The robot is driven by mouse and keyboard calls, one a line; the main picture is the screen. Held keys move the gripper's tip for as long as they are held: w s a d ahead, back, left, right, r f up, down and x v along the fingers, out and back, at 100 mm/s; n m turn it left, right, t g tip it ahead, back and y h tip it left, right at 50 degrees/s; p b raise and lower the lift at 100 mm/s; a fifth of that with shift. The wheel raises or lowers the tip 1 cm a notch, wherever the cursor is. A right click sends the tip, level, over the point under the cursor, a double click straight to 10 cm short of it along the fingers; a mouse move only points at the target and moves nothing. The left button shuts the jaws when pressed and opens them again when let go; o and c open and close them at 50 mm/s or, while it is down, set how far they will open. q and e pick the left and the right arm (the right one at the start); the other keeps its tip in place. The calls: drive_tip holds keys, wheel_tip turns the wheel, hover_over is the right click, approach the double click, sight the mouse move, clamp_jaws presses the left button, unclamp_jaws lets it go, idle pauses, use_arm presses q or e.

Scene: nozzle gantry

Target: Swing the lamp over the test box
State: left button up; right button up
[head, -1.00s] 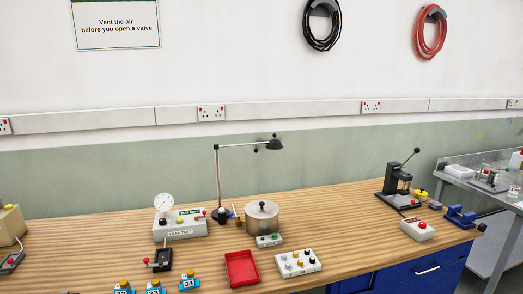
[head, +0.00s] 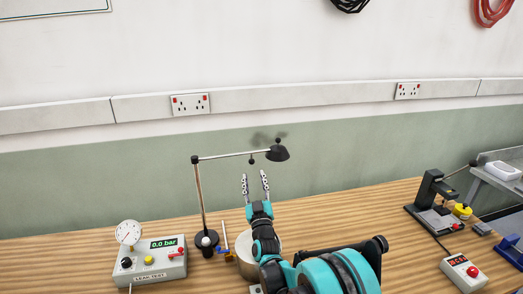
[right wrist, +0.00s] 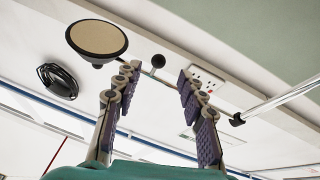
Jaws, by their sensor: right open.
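The lamp stands on the bench with an upright post and a level arm that ends in a black head (head: 279,153) on the right. A small black knob (head: 251,160) hangs under the arm. The grey test box (head: 150,264), with a gauge and a 0.0 bar display, sits left of the lamp's base. My right gripper (head: 255,175) is open, pointing up just below the knob. In the right wrist view the knob (right wrist: 158,61) shows between and just beyond the fingertips, apparently not held. The round lamp face (right wrist: 96,40) is to its left. My left gripper is out of view.
A black press (head: 433,203) and a box with a red button (head: 463,272) stand at the right. The bench between the arm and the press is clear. The wall is behind.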

sight(252, 160)
drive_tip(key=shift+b+x, duration=0.55)
drive_tip(key=shift+x, duration=3.45)
drive_tip(key=shift+d+r, duration=0.1)
clamp_jaws()
